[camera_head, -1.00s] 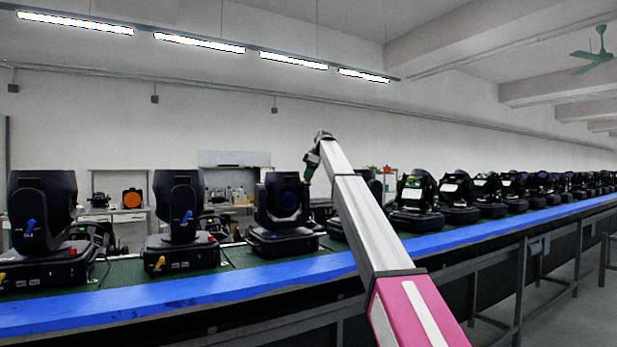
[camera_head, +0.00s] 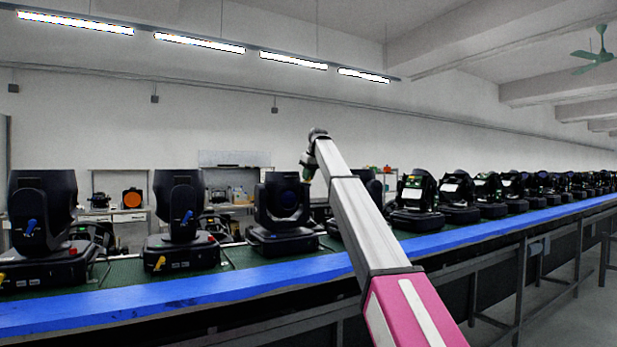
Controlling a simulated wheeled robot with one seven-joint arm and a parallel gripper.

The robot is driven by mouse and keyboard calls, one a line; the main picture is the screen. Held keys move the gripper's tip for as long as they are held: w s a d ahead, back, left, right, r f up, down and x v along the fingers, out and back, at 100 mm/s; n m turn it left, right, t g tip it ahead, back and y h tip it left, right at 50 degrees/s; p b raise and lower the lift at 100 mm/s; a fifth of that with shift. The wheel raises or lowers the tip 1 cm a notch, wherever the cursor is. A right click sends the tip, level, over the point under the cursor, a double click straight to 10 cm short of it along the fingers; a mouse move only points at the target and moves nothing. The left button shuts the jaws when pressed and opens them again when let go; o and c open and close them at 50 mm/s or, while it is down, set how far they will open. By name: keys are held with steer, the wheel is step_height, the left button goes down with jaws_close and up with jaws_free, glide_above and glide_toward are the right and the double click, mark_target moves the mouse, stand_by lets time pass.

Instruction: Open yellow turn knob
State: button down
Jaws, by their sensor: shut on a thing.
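Yellow knobs show low on the base of the second black moving-head light: one yellow knob (camera_head: 160,264) sits at its front left corner. Another yellow knob (camera_head: 2,277) is at the left picture edge on the first light. My arm reaches up and away, and my gripper (camera_head: 306,180) is small and dark at its end, beside the upper right of the third light (camera_head: 282,205) in the picture. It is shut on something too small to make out. Any yellow knob at my gripper cannot be made out.
A long green-topped bench with a blue front edge (camera_head: 240,281) carries a row of black lights running to the far right. Blue knobs (camera_head: 187,217) sit on the arms of the left lights. Workbenches stand behind; metal legs are below.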

steer(key=m, duration=0.2)
steer(key=m+h, duration=0.1)
steer(key=m, duration=0.1)
steer(key=shift+a+t+h, duration=0.1)
steer(key=shift+t+h, duration=0.2)
steer(key=shift+t, duration=0.1)
steer(key=m, duration=0.2)
steer(key=m+h, duration=0.1)
steer(key=m, duration=0.1)
steer(key=shift+m+h, duration=0.3)
steer(key=shift+m, duration=0.3)
steer(key=c, duration=1.2)
jaws_free()
steer(key=shift+s+r, duration=0.1)
steer(key=shift+r, duration=0.05)
steer(key=v, duration=1)
steer(key=shift+s+a+r, duration=0.1)
steer(key=shift+s+r, duration=0.1)
steer(key=shift+s, duration=0.1)
